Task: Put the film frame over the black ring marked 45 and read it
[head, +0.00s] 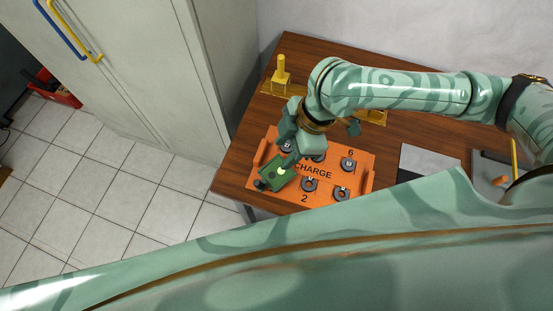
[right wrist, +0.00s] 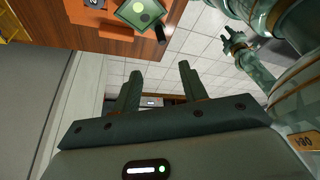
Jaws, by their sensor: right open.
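The film frame (head: 273,176) is a green square plate with a pale round spot and a black grip. It lies at the front left corner of the orange charge tray (head: 360,178), and it also shows at the top of the right wrist view (right wrist: 139,13). Several black rings, one of them near the 6 (head: 347,164), stand on the tray; their marks are too small to read, so I cannot tell which is 45. My right gripper (head: 288,120) is open and empty above the tray's left part, apart from the frame. My left gripper (right wrist: 235,43) shows small in the right wrist view; its jaws are unclear.
A yellow post (head: 281,72) stands on the table (head: 228,176) behind the tray. A grey sheet (head: 428,163) lies right of the tray. A tall pale cabinet (head: 150,60) stands left of the table, above a tiled floor. My right arm hides part of the tray's back.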

